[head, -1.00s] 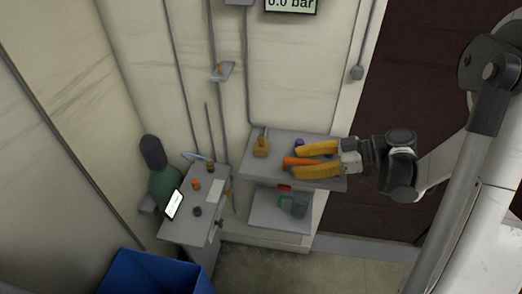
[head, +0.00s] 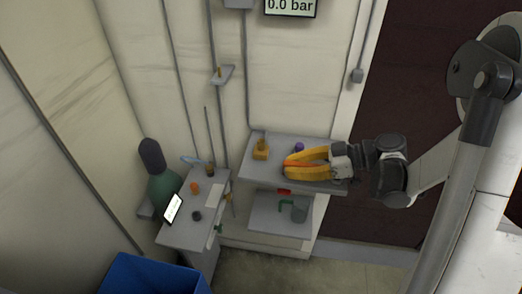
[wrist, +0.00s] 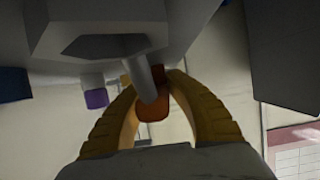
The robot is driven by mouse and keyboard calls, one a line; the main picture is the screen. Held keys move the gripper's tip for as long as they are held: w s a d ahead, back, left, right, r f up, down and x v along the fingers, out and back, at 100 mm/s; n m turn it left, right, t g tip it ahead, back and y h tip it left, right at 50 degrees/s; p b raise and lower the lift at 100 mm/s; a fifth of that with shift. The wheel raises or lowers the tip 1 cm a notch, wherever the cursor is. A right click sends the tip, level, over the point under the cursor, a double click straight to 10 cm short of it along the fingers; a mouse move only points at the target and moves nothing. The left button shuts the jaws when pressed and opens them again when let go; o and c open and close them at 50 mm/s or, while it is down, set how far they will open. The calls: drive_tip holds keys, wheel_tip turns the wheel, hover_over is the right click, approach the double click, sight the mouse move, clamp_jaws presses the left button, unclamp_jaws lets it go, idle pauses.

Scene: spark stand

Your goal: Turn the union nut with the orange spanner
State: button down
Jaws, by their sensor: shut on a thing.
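My gripper (head: 290,167) has yellow ribbed fingers and reaches in from the right over the upper grey shelf (head: 265,180). It is shut on the orange spanner (head: 312,164), of which only a strip shows between the fingers in the head view. In the wrist view the fingers close around an orange-red end (wrist: 152,108), with a grey rod in front of it. The rest of the spanner is hidden. I cannot pick out the union nut for certain; a yellow-brown fitting (head: 261,151) stands at the shelf's back left.
A purple piece (head: 299,147) is behind the fingers. Left are a small bench (head: 184,235) with several small parts, a green cylinder (head: 163,188) and a blue bin (head: 150,276). The display (head: 291,6) reads 0.0 bar.

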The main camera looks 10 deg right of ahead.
idle(0.4)
wheel_tip(320, 180, up, 6)
drive_tip(key=p, duration=0.4)
drive_tip(key=shift+w, duration=0.1)
